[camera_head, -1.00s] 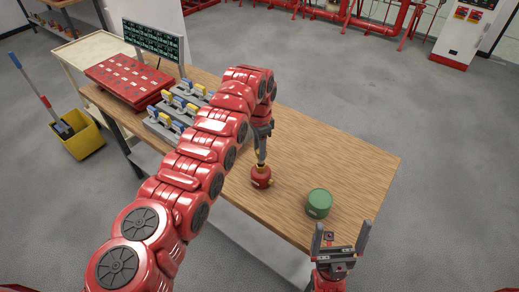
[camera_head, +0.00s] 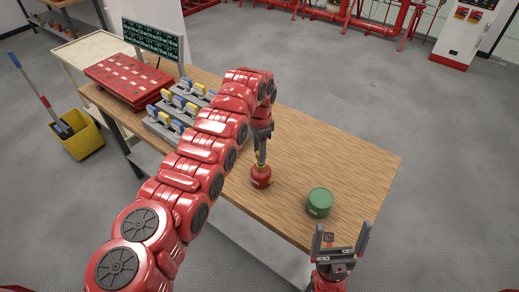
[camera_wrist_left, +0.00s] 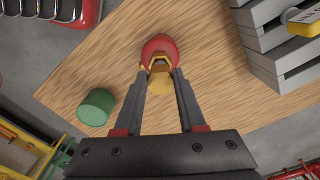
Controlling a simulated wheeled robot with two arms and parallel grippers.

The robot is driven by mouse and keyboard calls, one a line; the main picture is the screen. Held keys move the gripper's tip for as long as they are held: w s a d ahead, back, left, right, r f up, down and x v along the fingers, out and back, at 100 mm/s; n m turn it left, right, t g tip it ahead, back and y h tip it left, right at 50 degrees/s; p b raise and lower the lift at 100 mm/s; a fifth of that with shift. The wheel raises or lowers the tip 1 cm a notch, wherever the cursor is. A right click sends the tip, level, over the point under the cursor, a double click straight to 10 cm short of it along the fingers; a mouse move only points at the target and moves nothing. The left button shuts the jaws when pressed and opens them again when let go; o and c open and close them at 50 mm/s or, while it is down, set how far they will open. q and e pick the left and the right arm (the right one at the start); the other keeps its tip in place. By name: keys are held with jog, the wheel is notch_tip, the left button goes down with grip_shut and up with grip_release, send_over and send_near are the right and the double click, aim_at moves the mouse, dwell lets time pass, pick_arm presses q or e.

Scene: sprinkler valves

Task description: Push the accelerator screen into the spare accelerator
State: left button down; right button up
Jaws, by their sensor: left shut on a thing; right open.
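The spare accelerator appears to be the round red body (camera_head: 261,177) on the wooden table, also in the left wrist view (camera_wrist_left: 158,46). My left gripper (camera_head: 260,158) points down over it. In the left wrist view its fingertips (camera_wrist_left: 160,72) are closed around a yellow brass-coloured piece (camera_wrist_left: 160,82), apparently the accelerator screen, at the red body's top. The fingers hide how far that piece sits in. My right gripper (camera_head: 341,238) is open and empty at the table's front right edge.
A green cylinder (camera_head: 319,202) stands right of the red body, near my right gripper. Grey stepped blocks with yellow and blue valves (camera_head: 175,103), a red panel (camera_head: 128,82) and a dark display (camera_head: 152,40) occupy the table's left end. The table's right part (camera_head: 345,160) is clear.

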pick_arm(q)
jog(key=shift+f+b, duration=0.8)
jog(key=shift+f, duration=0.65)
jog(key=shift+c, duration=2.1)
grip_release()
jog(key=shift+r, duration=0.1)
jog(key=shift+r+p, duration=0.45)
jog(key=shift+r, duration=3.55)
jog(key=shift+f, duration=0.15)
